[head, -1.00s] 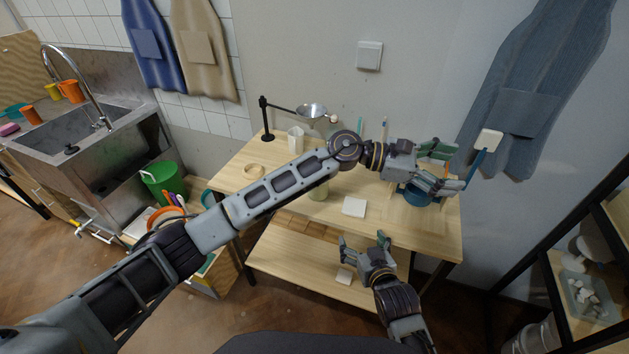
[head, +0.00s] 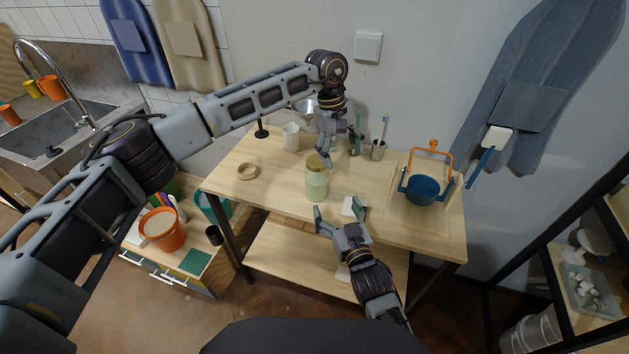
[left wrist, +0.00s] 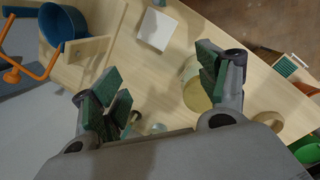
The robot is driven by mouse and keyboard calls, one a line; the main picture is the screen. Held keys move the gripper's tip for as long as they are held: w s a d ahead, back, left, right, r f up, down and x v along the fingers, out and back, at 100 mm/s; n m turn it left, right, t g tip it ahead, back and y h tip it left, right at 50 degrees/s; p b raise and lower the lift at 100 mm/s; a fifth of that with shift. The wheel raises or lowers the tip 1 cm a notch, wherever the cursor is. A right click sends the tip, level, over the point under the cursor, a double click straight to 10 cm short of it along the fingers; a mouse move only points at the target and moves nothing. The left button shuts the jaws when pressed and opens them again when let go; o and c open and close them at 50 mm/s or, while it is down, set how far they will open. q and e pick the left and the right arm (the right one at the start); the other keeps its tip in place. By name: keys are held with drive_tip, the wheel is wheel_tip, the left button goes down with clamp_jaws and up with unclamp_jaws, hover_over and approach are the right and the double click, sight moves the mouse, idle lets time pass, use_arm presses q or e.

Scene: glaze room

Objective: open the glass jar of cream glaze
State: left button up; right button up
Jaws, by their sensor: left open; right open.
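The glass jar (head: 316,186) of pale cream-green glaze stands upright on the wooden table, with a gold lid (head: 315,161) on top. My left gripper (head: 341,152) is open, pointing down just right of and behind the lid; no clear contact shows. In the left wrist view the jar (left wrist: 192,72) is partly hidden by one finger of the open left gripper (left wrist: 160,80). My right gripper (head: 340,213) is open and empty at the table's front edge, in front of the jar and a little right of it.
A white tile (head: 350,204) lies right of the jar. A blue pot (head: 424,189) with an orange handle stands at the table's right. A wooden ring (head: 247,171) and white mug (head: 291,137) are to the left. A brush cup (head: 378,151) stands at the back.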

sight(317, 171)
use_arm(q)
drive_tip(key=w+a+y, duration=0.1)
drive_tip(key=a, duration=0.1)
drive_tip(key=w+a+r, duration=0.1)
drive_tip(key=a, duration=0.1)
drive_tip(key=w+a+r+y, duration=0.1)
drive_tip(key=a, duration=0.1)
drive_tip(key=shift+w+a+r+t+y, duration=0.25)
drive_tip(key=shift+w+a+t+y, duration=0.05)
drive_tip(key=shift+w+a, duration=0.05)
use_arm(e)
drive_tip(key=shift+w+a+r+t+y, duration=0.3)
drive_tip(key=shift+w+a+r, duration=0.2)
drive_tip(key=shift+a+r, duration=0.15)
drive_tip(key=shift+w+a, duration=0.1)
drive_tip(key=shift+w, duration=0.05)
use_arm(q)
drive_tip(key=shift+d, duration=0.1)
use_arm(e)
drive_tip(key=shift+x, duration=6.75)
drive_tip(key=shift+f, duration=0.1)
